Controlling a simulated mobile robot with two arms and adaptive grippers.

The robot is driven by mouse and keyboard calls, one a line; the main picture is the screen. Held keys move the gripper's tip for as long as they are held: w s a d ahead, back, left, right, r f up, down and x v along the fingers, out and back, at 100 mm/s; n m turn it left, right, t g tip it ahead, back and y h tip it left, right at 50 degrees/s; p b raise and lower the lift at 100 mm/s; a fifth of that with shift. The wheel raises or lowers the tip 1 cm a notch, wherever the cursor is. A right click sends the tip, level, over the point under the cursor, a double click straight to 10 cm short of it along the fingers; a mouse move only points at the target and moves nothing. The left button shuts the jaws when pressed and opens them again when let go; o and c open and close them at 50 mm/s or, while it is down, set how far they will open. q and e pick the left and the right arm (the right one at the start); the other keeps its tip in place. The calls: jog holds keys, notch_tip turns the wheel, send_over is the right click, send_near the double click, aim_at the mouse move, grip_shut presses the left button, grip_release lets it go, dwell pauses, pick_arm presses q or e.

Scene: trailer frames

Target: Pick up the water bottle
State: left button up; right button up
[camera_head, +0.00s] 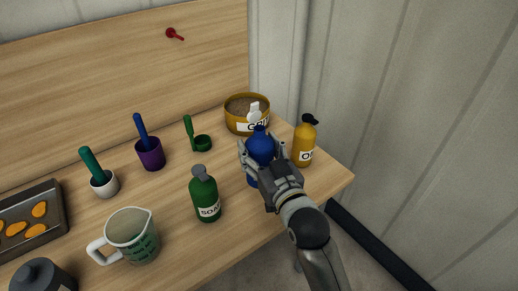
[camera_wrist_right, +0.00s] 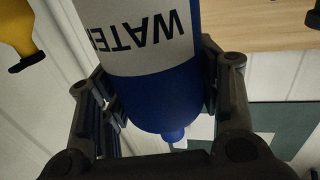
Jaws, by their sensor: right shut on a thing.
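The water bottle (camera_head: 260,147) is blue and stands near the right end of the wooden table. In the right wrist view the bottle (camera_wrist_right: 150,85) has a white label with WATER on it, seen upside down, and fills the space between the fingers. My right gripper (camera_head: 262,160) is shut around the bottle's body, with a finger on each side. The gripper (camera_wrist_right: 160,100) also shows in the right wrist view. The arm hides the bottle's lower part, so I cannot tell whether its base touches the table. My left gripper is not in view.
A yellow oil bottle (camera_head: 303,145) stands close on the right, near the table edge. A yellow bowl (camera_head: 236,120) is behind. A green soap bottle (camera_head: 203,190) and a measuring cup (camera_head: 133,238) stand to the left. A wall runs along the right.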

jog(key=s+r, duration=0.3)
jog(key=s, duration=0.5)
jog(key=shift+r+b, duration=0.3)
jog(key=shift+b, duration=0.05)
jog(key=shift+d, duration=0.15)
